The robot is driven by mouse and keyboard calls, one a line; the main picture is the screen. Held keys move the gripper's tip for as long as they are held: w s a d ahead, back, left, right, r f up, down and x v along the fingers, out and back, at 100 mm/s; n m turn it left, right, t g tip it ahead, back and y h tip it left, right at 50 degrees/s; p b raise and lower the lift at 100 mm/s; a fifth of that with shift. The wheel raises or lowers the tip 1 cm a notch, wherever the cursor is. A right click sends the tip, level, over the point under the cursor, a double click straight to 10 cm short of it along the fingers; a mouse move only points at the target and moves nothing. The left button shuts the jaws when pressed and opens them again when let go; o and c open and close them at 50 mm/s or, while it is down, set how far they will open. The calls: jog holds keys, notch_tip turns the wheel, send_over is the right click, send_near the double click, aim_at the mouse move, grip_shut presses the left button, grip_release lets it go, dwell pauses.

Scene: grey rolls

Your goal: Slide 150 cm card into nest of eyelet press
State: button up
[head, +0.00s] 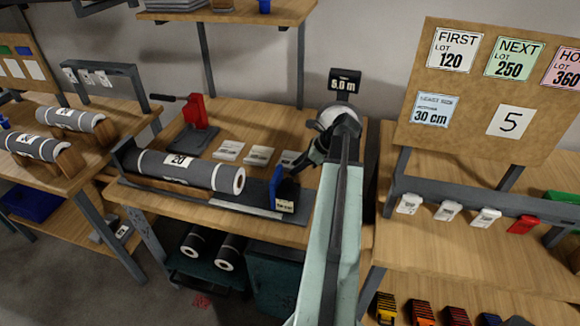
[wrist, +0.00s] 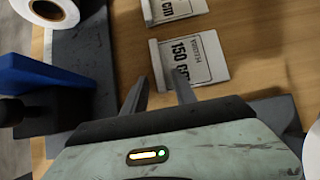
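The 150 cm card (wrist: 200,62) lies flat on the wooden bench in the wrist view, with a pale raised strip (wrist: 157,65) along its left edge. My gripper (wrist: 158,80) is open, its two dark fingers apart on either side of the strip's near end. I cannot tell whether either finger touches it. In the head view my gripper (head: 311,160) is at the rightmost card (head: 289,157) of the row and partly hides it. The red eyelet press (head: 195,111), with a black lever, stands at the back left of the bench. Its nest is too small to make out.
Another card (wrist: 175,9) lies beyond the 150 cm card; two cards (head: 228,150) (head: 258,155) show left of my gripper. A grey roll (head: 190,171) marked 20 lies along the bench front. A blue upright block (head: 277,184) stands close to my gripper.

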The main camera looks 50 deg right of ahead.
jog(key=shift+c, duration=0.2)
jog(key=shift+a+f, duration=0.1)
grip_shut()
jog(key=shift+r, duration=0.2)
